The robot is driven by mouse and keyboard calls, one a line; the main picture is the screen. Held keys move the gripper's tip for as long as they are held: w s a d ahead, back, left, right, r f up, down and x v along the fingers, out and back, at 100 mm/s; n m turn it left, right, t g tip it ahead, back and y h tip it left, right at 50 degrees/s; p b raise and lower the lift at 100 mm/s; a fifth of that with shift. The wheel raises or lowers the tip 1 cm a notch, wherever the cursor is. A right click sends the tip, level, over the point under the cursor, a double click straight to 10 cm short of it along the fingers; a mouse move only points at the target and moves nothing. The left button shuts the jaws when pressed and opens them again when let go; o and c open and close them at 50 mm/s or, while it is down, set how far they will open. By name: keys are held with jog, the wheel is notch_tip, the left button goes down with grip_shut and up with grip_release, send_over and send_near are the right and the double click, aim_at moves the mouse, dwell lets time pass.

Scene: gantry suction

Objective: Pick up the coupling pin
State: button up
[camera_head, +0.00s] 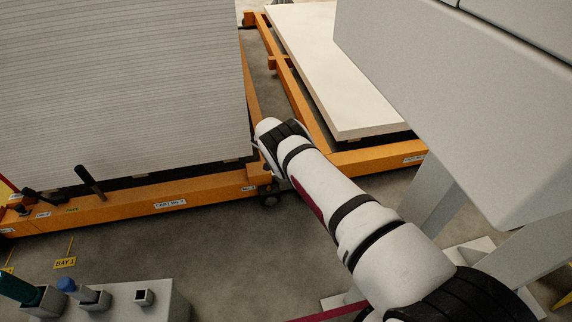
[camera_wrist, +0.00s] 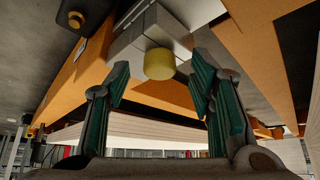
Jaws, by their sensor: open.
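A yellow round knob (camera_wrist: 160,64), which looks like the head of the coupling pin, shows in the wrist view against a pale grey block (camera_wrist: 150,35). Its shaft is not visible. My gripper (camera_wrist: 159,80) is open, with its green-padded fingers on either side of the knob in the picture. I see gaps between the knob and both pads. I cannot tell how far the knob reaches between them in depth. In the head view my arm stretches to the gap between the two orange carts, and its wrist hides the fingers and the pin.
An orange cart (camera_head: 120,207) bears a tall stack of pale sheets (camera_head: 120,85). A second orange cart (camera_head: 375,158) bears a white slab (camera_head: 345,75). A large grey machine housing (camera_head: 455,95) overhangs at right. A grey holder block (camera_head: 165,302) stands at lower left.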

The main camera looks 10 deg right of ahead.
grip_shut()
